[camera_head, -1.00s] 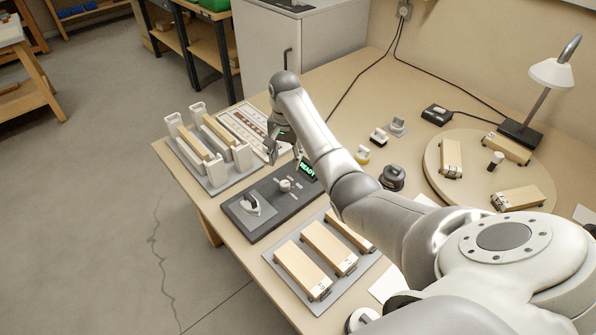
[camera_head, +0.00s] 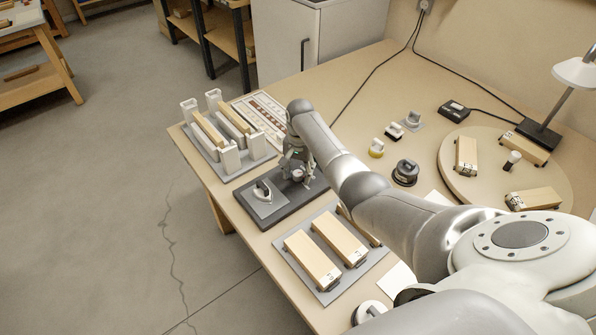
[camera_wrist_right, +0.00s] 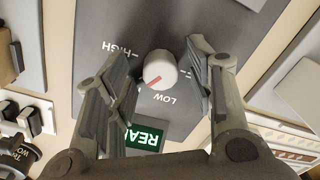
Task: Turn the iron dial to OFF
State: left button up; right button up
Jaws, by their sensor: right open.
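The iron dial (camera_wrist_right: 160,70) is a round pale knob with a red pointer on a dark grey panel (camera_wrist_right: 215,22). In the right wrist view the pointer aims down-left, between the printed LOW and HIGH; no OFF label is readable. My right gripper (camera_wrist_right: 158,62) is open, one finger on each side of the dial, with visible gaps. In the head view my right gripper (camera_head: 297,172) is over the control base (camera_head: 290,205), where the dial is partly hidden. A small iron (camera_head: 262,190) rests on the same base. My left gripper is not in view.
A rack with wooden blocks (camera_head: 222,140) stands behind left, and a tray of blocks (camera_head: 325,290) lies in front. Small knobbed items and a round board (camera_head: 455,190) lie to the right.

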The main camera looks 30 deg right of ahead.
jog(key=c, duration=1)
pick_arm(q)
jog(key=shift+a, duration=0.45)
pick_arm(e)
jog(key=shift+c, duration=0.2)
